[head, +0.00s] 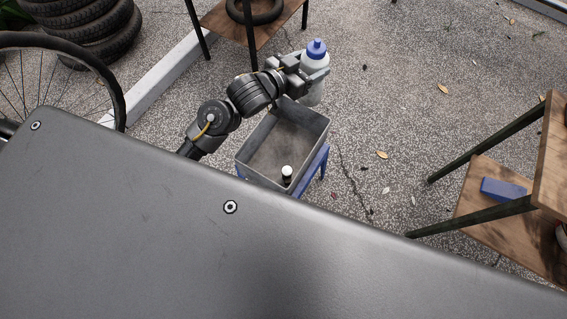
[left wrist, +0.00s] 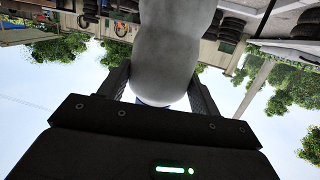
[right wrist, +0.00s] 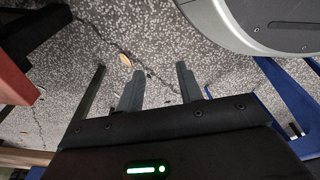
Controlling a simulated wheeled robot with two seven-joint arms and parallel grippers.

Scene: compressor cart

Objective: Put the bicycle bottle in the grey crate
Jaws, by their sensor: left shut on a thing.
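The bicycle bottle (head: 313,94) is pale grey-white with a blue cap and is upright in the head view. My left gripper (head: 314,73) is shut around its body and holds it beyond the far right corner of the crate, higher than the rim. In the left wrist view the bottle (left wrist: 172,50) fills the space between the fingers of my left gripper (left wrist: 160,88). The grey crate (head: 268,146) is open-topped. My right gripper (right wrist: 158,88) shows only in the right wrist view, open and empty above the ground.
A small dark bottle with a white cap (head: 287,172) stands in the near right part of the crate; the rest is free. A blue stand (head: 316,168) supports the crate. A wooden shelf (head: 487,218) with a blue box (head: 503,189) is at right. Tyres (head: 95,30) are at upper left.

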